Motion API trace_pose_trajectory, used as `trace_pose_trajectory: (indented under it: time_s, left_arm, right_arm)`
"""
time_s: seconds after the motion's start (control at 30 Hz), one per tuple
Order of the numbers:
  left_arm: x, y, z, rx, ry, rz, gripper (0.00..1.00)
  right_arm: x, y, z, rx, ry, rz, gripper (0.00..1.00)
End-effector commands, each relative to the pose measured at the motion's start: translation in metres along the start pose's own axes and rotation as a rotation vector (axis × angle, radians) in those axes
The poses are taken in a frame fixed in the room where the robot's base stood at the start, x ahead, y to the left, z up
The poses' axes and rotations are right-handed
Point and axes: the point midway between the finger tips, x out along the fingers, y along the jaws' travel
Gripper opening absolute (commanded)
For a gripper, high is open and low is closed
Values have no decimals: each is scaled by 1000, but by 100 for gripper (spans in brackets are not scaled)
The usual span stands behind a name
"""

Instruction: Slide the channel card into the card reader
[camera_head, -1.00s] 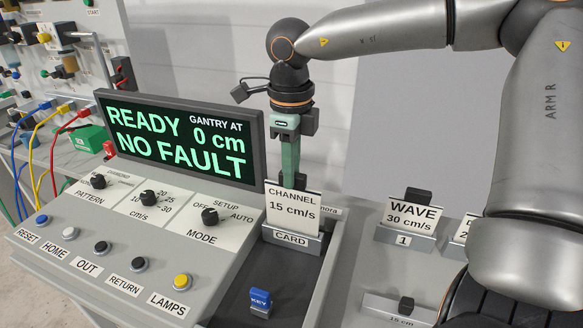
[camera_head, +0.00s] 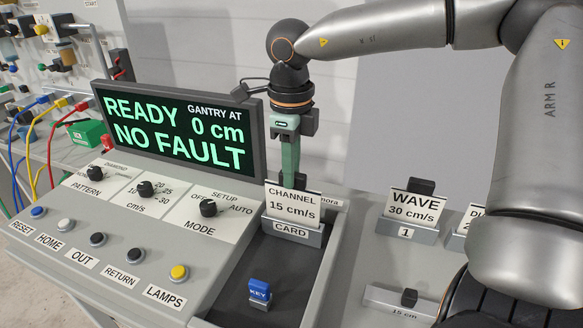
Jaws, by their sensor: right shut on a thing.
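The channel card (camera_head: 292,207) is white and reads "CHANNEL 15 cm/s". It stands upright, with its lower edge at the grey card reader (camera_head: 291,233) labelled "CARD". How deep it sits in the slot I cannot tell. My right gripper (camera_head: 289,182) points down from above, behind the card's top edge, and is shut on the card. Its fingertips are partly hidden behind the card. My left gripper is not in view.
A display (camera_head: 180,130) reads "READY, NO FAULT, gantry at 0 cm". Knobs and buttons line the sloped console left of the reader. A blue key (camera_head: 260,291) stands in the dark tray in front. A WAVE card (camera_head: 414,206) stands in a holder at right.

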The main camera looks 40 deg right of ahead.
Motion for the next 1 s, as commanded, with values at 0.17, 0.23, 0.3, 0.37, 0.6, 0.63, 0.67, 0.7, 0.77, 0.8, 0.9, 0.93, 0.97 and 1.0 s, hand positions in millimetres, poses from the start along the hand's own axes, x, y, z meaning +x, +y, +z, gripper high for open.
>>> trace_pose_trajectory:
  time_s: [0.17,0.23,0.3,0.37,0.6,0.63,0.67,0.7,0.77,0.8,0.9,0.93,0.97,1.0]
  left_arm:
    - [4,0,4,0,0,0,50]
    - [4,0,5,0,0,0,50]
    - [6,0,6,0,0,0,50]
    - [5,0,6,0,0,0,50]
    - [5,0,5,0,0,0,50]
    - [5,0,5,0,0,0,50]
    - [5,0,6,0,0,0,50]
    - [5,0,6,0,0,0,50]
    - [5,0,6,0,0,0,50]
    - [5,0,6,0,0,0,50]
    - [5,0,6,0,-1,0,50]
    - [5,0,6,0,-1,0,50]
    - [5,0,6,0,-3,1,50]
    - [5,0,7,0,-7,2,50]
  right_arm:
    - [6,0,0,0,1,0,0]
    - [8,0,0,0,1,0,0]
    - [9,0,0,0,1,0,0]
    - [8,0,0,0,0,0,25]
    - [8,0,0,0,0,0,52]
    - [8,0,0,0,0,0,55]
    - [8,0,0,0,0,0,56]
    - [8,0,0,0,0,0,56]
    - [8,0,0,0,0,0,56]
    - [8,0,0,0,0,0,56]
    - [8,0,0,0,0,0,56]
    - [8,0,0,0,0,0,56]
    - [8,0,0,0,0,0,56]
    - [8,0,0,0,0,0,56]
